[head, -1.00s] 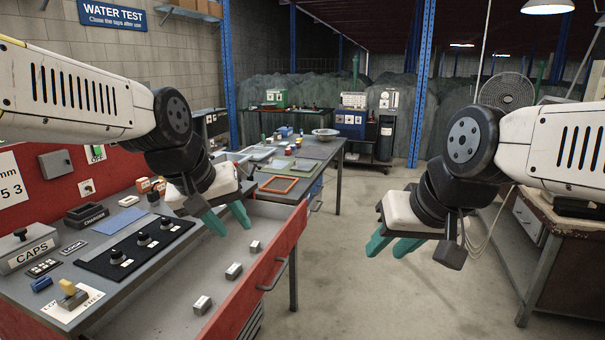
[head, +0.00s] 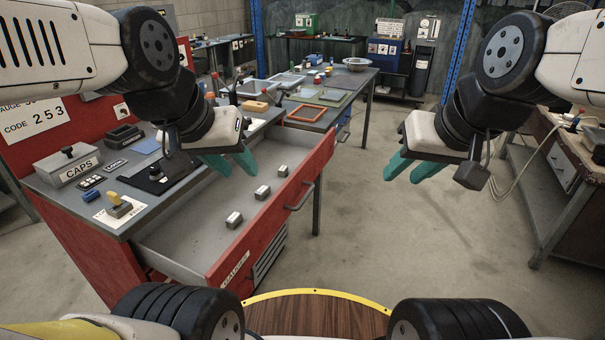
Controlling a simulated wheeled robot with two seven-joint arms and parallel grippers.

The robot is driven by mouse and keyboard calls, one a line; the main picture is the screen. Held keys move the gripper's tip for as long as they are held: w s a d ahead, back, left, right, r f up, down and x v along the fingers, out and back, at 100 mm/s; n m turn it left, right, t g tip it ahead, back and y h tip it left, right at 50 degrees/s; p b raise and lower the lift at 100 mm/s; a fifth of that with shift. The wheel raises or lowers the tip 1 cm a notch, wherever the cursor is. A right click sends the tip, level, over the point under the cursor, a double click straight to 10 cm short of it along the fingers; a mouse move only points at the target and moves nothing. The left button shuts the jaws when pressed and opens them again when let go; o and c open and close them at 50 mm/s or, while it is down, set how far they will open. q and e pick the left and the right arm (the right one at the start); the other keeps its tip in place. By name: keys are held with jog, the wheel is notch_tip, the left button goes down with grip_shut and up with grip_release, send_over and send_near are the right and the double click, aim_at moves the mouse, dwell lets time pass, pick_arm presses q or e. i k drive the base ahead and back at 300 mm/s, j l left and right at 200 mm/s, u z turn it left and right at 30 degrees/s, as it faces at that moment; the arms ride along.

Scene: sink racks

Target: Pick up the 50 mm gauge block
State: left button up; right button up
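Three small light-grey blocks with white label faces lie spaced in a row in the open red drawer (head: 190,232): a near block (head: 234,219), a middle block (head: 262,192) and a far block (head: 283,171). Their markings are too small to read, so I cannot tell which is the 50 mm gauge block. My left gripper (head: 234,164) has its teal fingers apart and empty. In the picture it is left of the far block and above the middle one. My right gripper (head: 404,170) is open and empty over the floor, to the right of the drawer.
An orange frame (head: 305,113) lies on the table behind. A wooden-topped bench (head: 560,150) stands right. The middle floor is clear.

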aim_at(236, 218)
jog(key=u, duration=1.75)
jog(key=i+l, duration=0.1)
jog(key=l, duration=0.65)
jog(key=i+l, duration=0.1)
jog(key=l, duration=0.7)
jog(key=i+l, duration=0.1)
jog(key=l, duration=0.65)
jog(key=u, duration=0.05)
